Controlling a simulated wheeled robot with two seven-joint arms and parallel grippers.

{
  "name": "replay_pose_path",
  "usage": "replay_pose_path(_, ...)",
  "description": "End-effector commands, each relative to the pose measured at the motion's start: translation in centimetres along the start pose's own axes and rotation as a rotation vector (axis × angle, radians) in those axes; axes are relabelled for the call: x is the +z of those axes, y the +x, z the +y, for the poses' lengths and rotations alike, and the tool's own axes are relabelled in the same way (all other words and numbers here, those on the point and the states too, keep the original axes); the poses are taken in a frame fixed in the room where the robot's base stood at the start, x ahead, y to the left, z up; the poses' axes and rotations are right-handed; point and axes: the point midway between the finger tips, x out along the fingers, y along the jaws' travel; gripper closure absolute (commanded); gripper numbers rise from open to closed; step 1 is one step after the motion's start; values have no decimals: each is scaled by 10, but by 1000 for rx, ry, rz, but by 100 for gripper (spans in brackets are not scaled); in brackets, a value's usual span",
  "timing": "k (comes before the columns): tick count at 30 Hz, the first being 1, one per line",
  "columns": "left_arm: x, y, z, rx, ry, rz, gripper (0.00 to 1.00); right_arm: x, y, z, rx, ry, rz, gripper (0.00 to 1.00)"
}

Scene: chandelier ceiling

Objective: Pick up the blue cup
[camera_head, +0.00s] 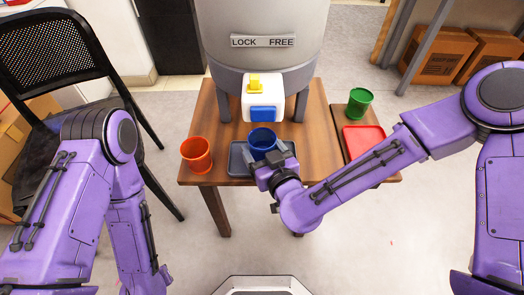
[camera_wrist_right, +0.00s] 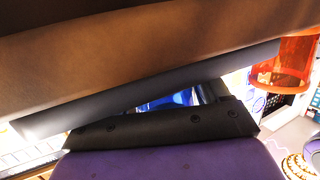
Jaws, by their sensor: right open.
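The blue cup (camera_head: 262,140) stands upright on the grey tray (camera_head: 236,160) in the middle of the wooden table. My right gripper (camera_head: 268,157) is open right at the near side of the cup and hides its lower front. I cannot tell whether the fingers touch the cup or reach around it. In the right wrist view a small patch of blue (camera_wrist_right: 178,99), probably the cup, shows between dark gripper parts. A brown wooden surface fills the top of that view. My left arm hangs at the left, with its gripper out of sight.
An orange cup (camera_head: 197,155) stands left of the tray and shows in the wrist view (camera_wrist_right: 285,62). A green cup (camera_head: 358,104) and red tray (camera_head: 362,139) are on the right. A large dispenser (camera_head: 262,80) overhangs the table's back. A black chair (camera_head: 60,60) stands left.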

Motion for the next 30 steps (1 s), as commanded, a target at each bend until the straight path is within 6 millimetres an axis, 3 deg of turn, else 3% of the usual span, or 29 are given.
replay_pose_path(6, 0, 0, 0, 0, 0, 0, 100, 0, 1, 0, 0, 0, 0, 25)
replay_pose_path(10, 0, 0, 0, 0, 0, 0, 100, 0, 1, 0, 0, 0, -1, 65)
replay_pose_path(20, 0, -1, 0, 0, 0, 0, 100, -1, 1, 0, 0, 0, 0, 65)
replay_pose_path(30, -5, -12, -1, 0, 0, 0, 100, -23, -3, 0, -1, -2, 1, 65)
